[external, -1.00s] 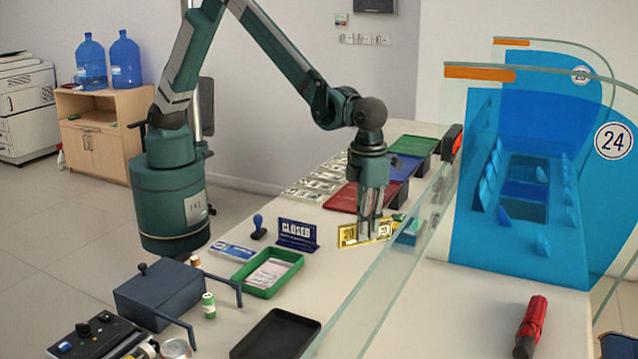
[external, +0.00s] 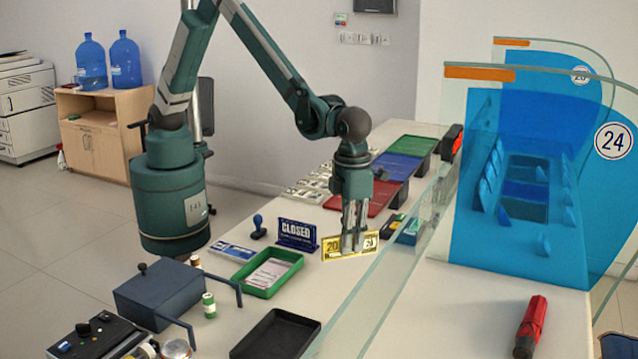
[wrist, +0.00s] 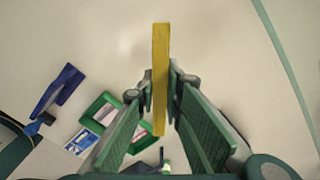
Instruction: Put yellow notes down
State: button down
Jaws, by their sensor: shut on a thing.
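The yellow notes (external: 334,249) are a flat bundle marked "20", held upright on edge by my gripper (external: 354,246) just above or at the counter. In the wrist view the yellow notes (wrist: 160,60) show edge-on as a narrow strip between the two fingers. My gripper (wrist: 161,108) is shut on them, with a finger on each side. I cannot tell whether their lower edge touches the counter.
A blue CLOSED sign (external: 297,235) stands just left of the notes. A green tray (external: 262,288) with pale notes and an empty black tray (external: 275,338) lie nearer. Red (external: 352,200), blue and green trays are behind. A glass partition (external: 400,262) runs along the right.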

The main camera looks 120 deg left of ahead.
aim_at(350, 256)
jog(key=shift+f, duration=2.4)
jog(key=shift+f+b, duration=0.5)
jog(key=shift+f, duration=1.4)
jog(key=shift+f, duration=0.2)
jog(key=c, duration=2.5)
grip_release()
jog(key=shift+o, duration=0.2)
jog(key=shift+r, duration=0.2)
notch_tip(350, 256, up, 12)
jog(key=shift+r+p, duration=0.1)
jog(key=shift+p, duration=0.55)
